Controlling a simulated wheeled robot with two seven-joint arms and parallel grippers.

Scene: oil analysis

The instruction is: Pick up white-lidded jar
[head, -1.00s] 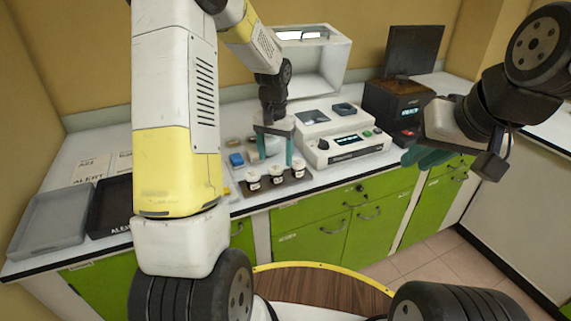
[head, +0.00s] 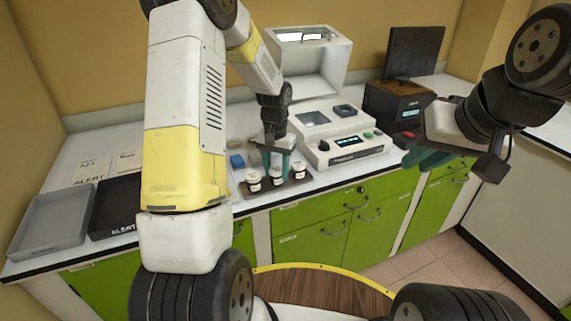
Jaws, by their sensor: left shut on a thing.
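Three small jars with white lids sit in a row at a dark tray (head: 264,195) on the counter: a left jar (head: 253,182), a middle jar (head: 277,174) and a right jar (head: 299,169). My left gripper (head: 276,168) points down with its teal fingers around the middle jar and is shut on it. The fingers partly cover this jar, and I cannot tell whether its base is clear of the tray. My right gripper (head: 428,157) hangs at the right, away from the jars. Its finger gap is not clear.
A white instrument (head: 345,150) with a display stands right of the jars, with a dark device (head: 395,108) beyond it. A white open box (head: 318,62) is behind. A blue item (head: 237,160) lies near the tray. Grey (head: 50,222) and black (head: 118,205) trays lie at the left.

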